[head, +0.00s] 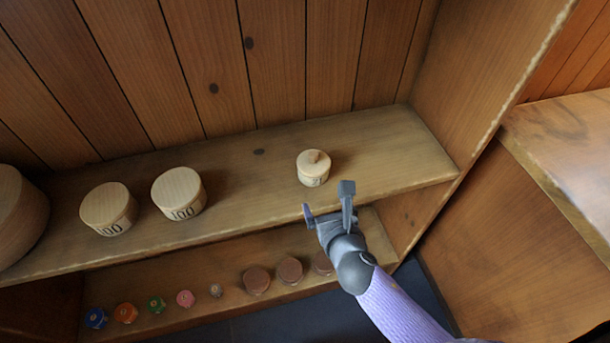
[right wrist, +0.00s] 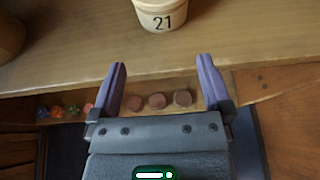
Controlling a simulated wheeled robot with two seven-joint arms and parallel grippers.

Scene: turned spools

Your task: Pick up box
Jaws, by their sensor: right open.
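In the right wrist view the box (right wrist: 159,15) shows the number 21 and is cut off by the top edge. My right gripper (head: 327,200) is open and empty, at the front edge of the upper shelf, just in front of the box and apart from it. In the right wrist view its two fingers (right wrist: 161,78) are spread, with the box beyond their tips. My left gripper is not in view.
Two larger round wooden boxes marked 100 (head: 108,209) (head: 179,193) stand left on the upper shelf (head: 245,190). A bigger one (head: 18,215) is cut off at far left. Several small coloured and brown round pieces (head: 290,270) line the lower shelf. A side wall (head: 470,80) closes the right.

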